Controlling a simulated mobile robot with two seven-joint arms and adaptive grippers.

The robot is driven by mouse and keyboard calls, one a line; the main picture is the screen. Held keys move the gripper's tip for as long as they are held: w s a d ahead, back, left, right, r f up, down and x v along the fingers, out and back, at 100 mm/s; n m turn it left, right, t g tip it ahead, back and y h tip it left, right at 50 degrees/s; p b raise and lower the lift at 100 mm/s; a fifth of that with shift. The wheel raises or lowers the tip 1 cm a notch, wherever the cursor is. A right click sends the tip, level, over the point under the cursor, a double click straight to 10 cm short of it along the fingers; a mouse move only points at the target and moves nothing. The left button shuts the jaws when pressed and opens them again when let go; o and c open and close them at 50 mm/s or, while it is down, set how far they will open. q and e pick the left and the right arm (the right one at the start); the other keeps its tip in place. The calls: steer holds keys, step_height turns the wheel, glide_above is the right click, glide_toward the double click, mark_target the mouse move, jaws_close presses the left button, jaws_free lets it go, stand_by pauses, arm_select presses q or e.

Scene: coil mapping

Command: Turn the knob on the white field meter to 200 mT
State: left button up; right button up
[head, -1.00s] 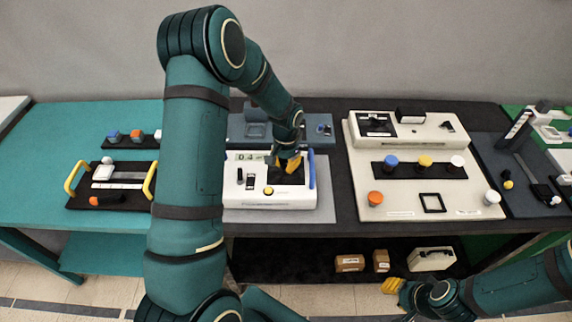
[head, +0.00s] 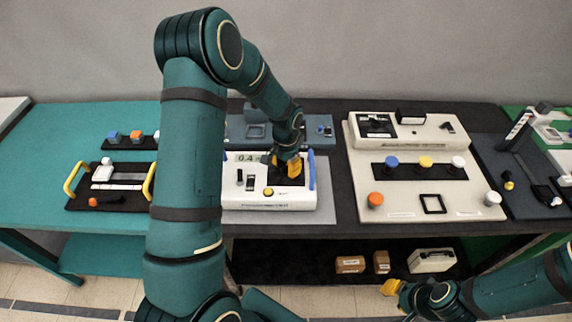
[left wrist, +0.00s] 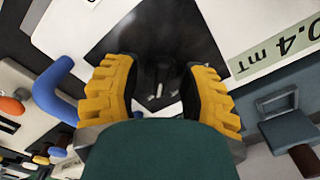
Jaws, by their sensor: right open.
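The white field meter (head: 285,203) stands on a grey mat on the middle table, with a blue handle (head: 311,170) on its right side. Its display (head: 245,157) reads 0.4, and the left wrist view shows 0.4 mT (left wrist: 275,52). My left gripper (head: 287,168) is over the meter's black dial panel. In the left wrist view its yellow fingers (left wrist: 160,92) are apart, on either side of a dark knob (left wrist: 157,75) with small white marks near it. The knob's setting is unreadable, and contact is unclear. My right gripper (head: 392,288) is open and empty, low at the front.
A beige panel (head: 405,212) with coloured knobs stands to the right. A black tray (head: 112,203) with yellow handles lies left, partly behind my left arm. A blue-grey device (head: 236,129) is behind the meter. Boxes (head: 350,264) sit on the lower shelf.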

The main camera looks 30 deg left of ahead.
mark_target(286, 165)
arm_select(q)
steer(key=shift+w, duration=0.1)
steer(key=shift+r, duration=0.6)
step_height(286, 165, up, 11)
steer(key=shift+f, duration=0.1)
stand_by(0.5)
